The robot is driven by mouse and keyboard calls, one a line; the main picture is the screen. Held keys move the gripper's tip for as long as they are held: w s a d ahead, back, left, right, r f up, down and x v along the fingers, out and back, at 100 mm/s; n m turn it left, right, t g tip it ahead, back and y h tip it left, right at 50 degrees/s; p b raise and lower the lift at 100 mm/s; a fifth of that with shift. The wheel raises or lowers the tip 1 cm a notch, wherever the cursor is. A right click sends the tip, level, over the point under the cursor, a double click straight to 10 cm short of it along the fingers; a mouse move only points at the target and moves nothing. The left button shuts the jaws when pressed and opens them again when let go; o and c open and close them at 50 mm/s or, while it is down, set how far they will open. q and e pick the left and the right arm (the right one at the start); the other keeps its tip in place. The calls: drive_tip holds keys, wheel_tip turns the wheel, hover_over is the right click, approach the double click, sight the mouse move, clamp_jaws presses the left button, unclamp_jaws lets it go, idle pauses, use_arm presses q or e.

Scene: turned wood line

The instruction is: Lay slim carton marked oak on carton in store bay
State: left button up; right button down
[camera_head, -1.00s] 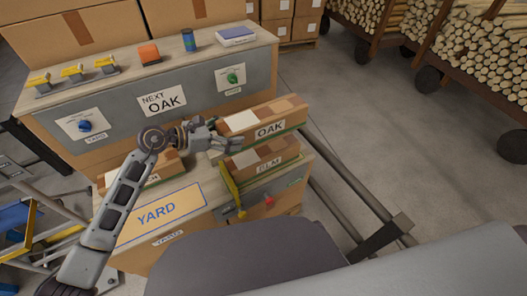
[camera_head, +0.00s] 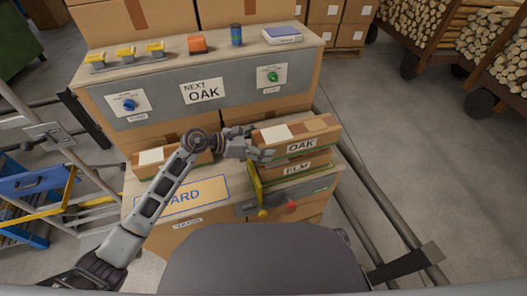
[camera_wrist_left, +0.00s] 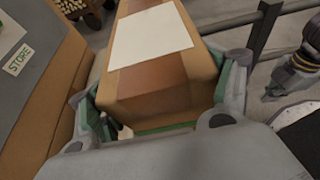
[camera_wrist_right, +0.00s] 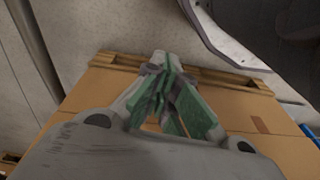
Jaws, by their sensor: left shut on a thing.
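The slim carton marked OAK (camera_head: 322,131) is brown with a white label on top. My left gripper (camera_head: 258,152) is shut on its left end. The left wrist view shows the carton (camera_wrist_left: 155,85) between the two green-padded fingers. The OAK carton lies just over the carton marked ELM (camera_head: 320,164), roughly in line with it; I cannot tell whether they touch. The ELM carton sits in the right-hand bay (camera_head: 318,186), below the green knob. My right gripper is out of the head view; in the right wrist view its fingers (camera_wrist_right: 160,65) are together and empty.
A yellow upright flap (camera_head: 254,186) and a red knob (camera_head: 291,206) are at the right bay's front. Another carton (camera_head: 150,157) lies in the left bay behind the YARD plate (camera_head: 207,193). A panel reading NEXT OAK (camera_head: 203,92) stands behind. Rails run along the right.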

use_arm(q)
drive_tip(key=shift+f, duration=0.5)
wheel_tip(320, 180, down, 2)
drive_tip(key=shift+f+b, duration=0.2)
drive_tip(key=shift+b, duration=0.2)
drive_tip(key=shift+f, duration=0.15)
use_arm(e)
drive_tip(key=shift+a+r, duration=0.15)
drive_tip(key=shift+r, duration=0.6)
use_arm(q)
drive_tip(key=shift+f, duration=0.1)
use_arm(e)
drive_tip(key=shift+f, duration=0.15)
use_arm(q)
drive_tip(key=o, duration=1.3)
drive_tip(key=shift+o, duration=1.3)
use_arm(e)
drive_tip(key=shift+w+r, duration=0.2)
drive_tip(key=shift+r, duration=0.05)
